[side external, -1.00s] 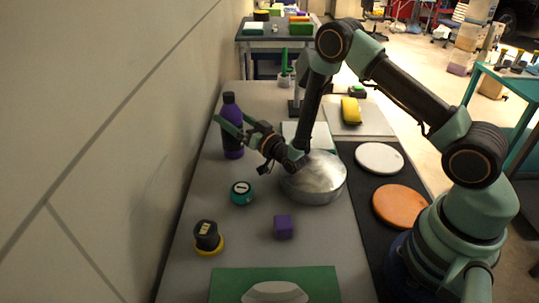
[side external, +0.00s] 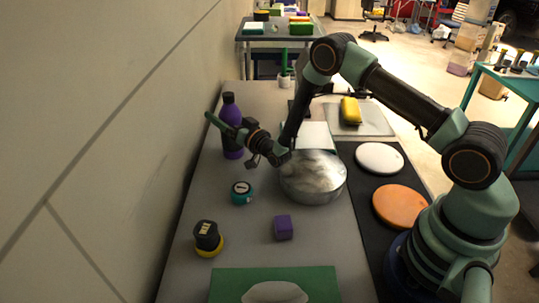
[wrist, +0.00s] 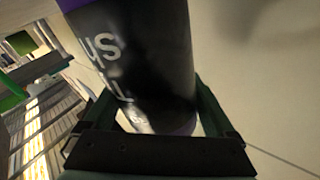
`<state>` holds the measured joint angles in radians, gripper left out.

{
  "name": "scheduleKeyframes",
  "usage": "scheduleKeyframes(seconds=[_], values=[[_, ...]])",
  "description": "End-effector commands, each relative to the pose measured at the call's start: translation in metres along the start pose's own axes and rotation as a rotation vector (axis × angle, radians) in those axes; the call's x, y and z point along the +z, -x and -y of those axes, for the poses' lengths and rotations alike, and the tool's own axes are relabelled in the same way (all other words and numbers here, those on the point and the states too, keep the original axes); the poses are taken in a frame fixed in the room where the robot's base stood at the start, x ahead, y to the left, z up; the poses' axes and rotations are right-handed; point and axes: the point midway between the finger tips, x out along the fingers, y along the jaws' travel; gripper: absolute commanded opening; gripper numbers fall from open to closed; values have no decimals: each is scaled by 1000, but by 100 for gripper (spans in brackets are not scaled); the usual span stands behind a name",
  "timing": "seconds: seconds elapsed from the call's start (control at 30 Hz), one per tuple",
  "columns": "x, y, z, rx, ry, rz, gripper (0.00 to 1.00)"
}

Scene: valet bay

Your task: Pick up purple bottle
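The purple bottle (side external: 232,112) stands upright near the wall, with a dark cap and a dark label band. My gripper (side external: 226,124) is at its mid-height, and one finger crosses in front of it in the side view. The other finger is mostly hidden there. In the wrist view the bottle (wrist: 140,55) fills the middle, showing its black label with pale letters and purple edges. My gripper's fingers (wrist: 155,108) stand open on either side of it, with a narrow gap visible beside the bottle.
A metal round pan (side external: 313,178) lies below my forearm. A teal-lidded jar (side external: 242,193), a purple cube (side external: 283,228) and a black-and-yellow jar (side external: 207,238) stand nearer the camera. The wall (side external: 120,130) runs close along the left of the bottle.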

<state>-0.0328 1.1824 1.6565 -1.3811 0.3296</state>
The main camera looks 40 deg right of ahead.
Motion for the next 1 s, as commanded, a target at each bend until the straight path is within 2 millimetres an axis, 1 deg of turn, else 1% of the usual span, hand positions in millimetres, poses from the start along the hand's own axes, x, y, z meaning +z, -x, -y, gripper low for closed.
scheduleKeyframes(seconds=[0.03, 0.07, 0.1, 0.13, 0.47, 0.63, 0.77, 0.87, 1.0], values=[[0, 0, 0, 0, -1, 0, 39], [0, 0, 0, 0, -1, 0, 27], [0, 0, 0, 0, -1, 0, 12], [0, 0, 0, 0, -1, 0, 1], [-2, 0, 1, -1, -1, -2, 0], [-10, -2, 4, -2, -1, -3, 0], [-26, -4, 9, -3, -1, -6, 0], [-43, -6, 15, -3, -1, -8, 0], [-75, -10, 26, -4, -1, -10, 0]])
